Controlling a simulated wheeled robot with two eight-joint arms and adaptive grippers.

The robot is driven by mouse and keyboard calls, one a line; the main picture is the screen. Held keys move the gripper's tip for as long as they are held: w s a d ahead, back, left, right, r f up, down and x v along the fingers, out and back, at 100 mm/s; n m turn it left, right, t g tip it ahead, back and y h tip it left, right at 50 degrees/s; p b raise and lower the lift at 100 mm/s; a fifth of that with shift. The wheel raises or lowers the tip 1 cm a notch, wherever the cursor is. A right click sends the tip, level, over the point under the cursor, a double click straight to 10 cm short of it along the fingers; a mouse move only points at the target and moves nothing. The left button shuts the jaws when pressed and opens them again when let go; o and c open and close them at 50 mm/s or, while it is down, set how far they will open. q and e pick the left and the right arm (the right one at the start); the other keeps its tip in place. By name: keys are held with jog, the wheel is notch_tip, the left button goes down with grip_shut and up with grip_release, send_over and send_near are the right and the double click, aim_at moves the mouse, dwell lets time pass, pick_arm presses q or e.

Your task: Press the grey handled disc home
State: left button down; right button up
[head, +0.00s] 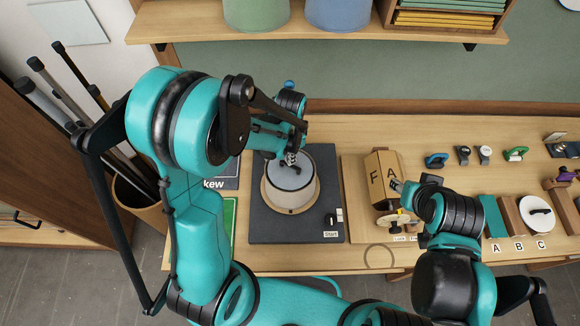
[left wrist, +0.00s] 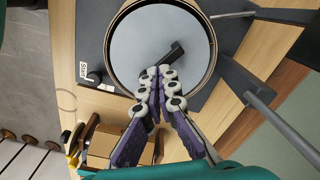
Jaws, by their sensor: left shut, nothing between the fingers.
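The grey disc (head: 292,178) lies inside a round tan-rimmed housing (head: 290,207) on a dark base. In the left wrist view the disc (left wrist: 145,42) fills most of the ring, with its black bar handle (left wrist: 174,54) off centre. I cannot tell whether it is fully seated. My left gripper (head: 291,158) is shut and empty over the disc. Its fingertips (left wrist: 160,77) overlap the disc's edge beside the handle; contact is unclear. My right arm is over the right of the bench, its fingers not clear.
The dark base (head: 260,222) carries a Start switch (head: 331,221). A cardboard box (head: 377,170) stands to its right, near my right arm. Several small parts and lettered blocks fill the far right. A shelf (head: 190,22) runs along the back.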

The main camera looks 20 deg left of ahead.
pick_arm(q)
jog(key=shift+f+b, duration=0.85)
jog(key=shift+s+f+b, duration=0.1)
jog(key=shift+b, duration=0.2)
dwell(1.1)
jog(key=shift+r+p, duration=0.5)
jog(key=shift+r, duration=0.1)
jog(key=shift+r+p, duration=1.9)
jog(key=shift+r, duration=1.1)
jog(key=shift+f, duration=0.1)
